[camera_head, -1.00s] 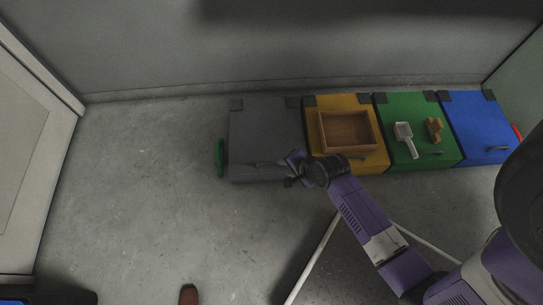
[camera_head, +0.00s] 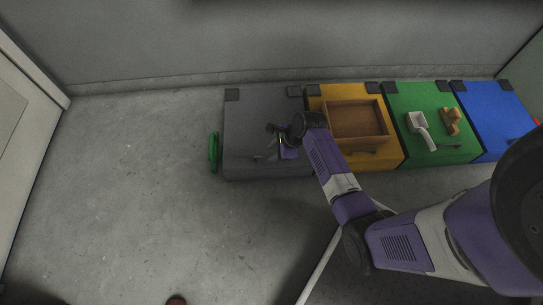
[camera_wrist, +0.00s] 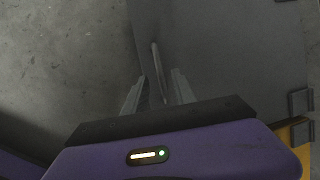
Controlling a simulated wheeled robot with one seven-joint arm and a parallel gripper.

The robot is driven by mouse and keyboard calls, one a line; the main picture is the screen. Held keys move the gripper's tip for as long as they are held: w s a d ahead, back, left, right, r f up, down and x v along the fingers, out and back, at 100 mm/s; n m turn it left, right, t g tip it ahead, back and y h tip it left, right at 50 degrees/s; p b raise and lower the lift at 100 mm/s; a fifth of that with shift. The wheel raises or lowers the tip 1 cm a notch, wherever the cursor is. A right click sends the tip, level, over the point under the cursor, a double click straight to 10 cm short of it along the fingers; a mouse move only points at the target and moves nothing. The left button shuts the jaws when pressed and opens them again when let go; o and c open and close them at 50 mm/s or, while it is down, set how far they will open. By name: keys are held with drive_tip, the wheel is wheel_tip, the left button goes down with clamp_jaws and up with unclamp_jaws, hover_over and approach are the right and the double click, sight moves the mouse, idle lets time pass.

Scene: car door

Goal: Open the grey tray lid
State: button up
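The grey tray (camera_head: 240,120) stands at the left end of a row of lidded trays, its flat grey lid shut. The lid's bar handle (camera_head: 262,158) lies near the front edge, partly hidden by my gripper (camera_head: 275,142). In the wrist view, the handle (camera_wrist: 155,58) runs between the two fingers of my gripper (camera_wrist: 159,75). The fingers are apart, one on each side of the handle, with gaps visible. Whether they are low enough to surround the bar is hard to tell.
To the right stand a yellow tray (camera_head: 391,154) with a wooden box (camera_head: 357,120) on it, a green tray (camera_head: 398,94) with a white scoop (camera_head: 417,124) and a tan object (camera_head: 451,121), and a blue tray (camera_head: 493,105). Open floor (camera_head: 130,180) lies left.

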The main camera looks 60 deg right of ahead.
drive_tip(key=shift+b+x, duration=0.35)
drive_tip(key=shift+x, duration=0.6)
clamp_jaws()
idle(0.8)
